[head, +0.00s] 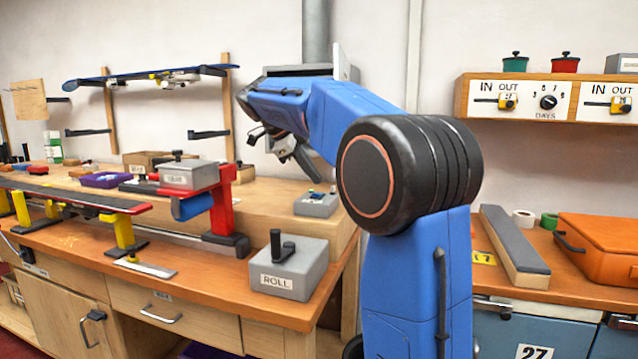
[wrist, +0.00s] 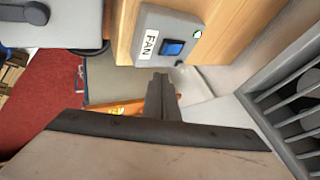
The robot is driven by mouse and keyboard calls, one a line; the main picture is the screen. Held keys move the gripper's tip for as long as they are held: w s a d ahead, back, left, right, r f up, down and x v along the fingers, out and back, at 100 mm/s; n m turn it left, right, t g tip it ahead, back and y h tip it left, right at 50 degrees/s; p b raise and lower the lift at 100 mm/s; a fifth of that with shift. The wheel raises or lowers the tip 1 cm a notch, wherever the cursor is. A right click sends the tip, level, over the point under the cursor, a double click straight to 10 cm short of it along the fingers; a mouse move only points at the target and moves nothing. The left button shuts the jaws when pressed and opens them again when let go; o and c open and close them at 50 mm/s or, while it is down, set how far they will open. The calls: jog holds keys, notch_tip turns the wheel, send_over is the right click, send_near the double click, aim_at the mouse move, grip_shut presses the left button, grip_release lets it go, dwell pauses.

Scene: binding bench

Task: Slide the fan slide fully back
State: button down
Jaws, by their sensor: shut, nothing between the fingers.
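A grey box labelled FAN (wrist: 150,44) fills the top middle of the wrist view.
A grey ROLL box (head: 288,272) with a black crank stands at the bench's front corner. A red press with a grey block (head: 190,175) stands left of it. A slatted grille (wrist: 292,110) is close on the right in the wrist view. A grey duct (head: 316,32) rises behind my arm.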

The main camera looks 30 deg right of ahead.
jog(key=shift+v, duration=2.45)
jog(key=s+a+f+n+t+y, duration=0.1)
jog(key=s+a+f+n+y, duration=0.1)
jog(key=s+a+f+n, duration=0.3)
jog(key=s+a+f+n+t+y, duration=0.2)
jog(key=s+a+f+n, duration=0.3)
jog(key=s+f+n, duration=0.8)
jog(key=s+a+f+n+t+y, duration=0.2)
jog(key=s+a+f+n, duration=0.4)
jog(key=s+f, duration=0.9)
jog(key=s+n+y, duration=0.1)
jog(key=s+n, duration=0.1)
jog(key=n, duration=0.1)
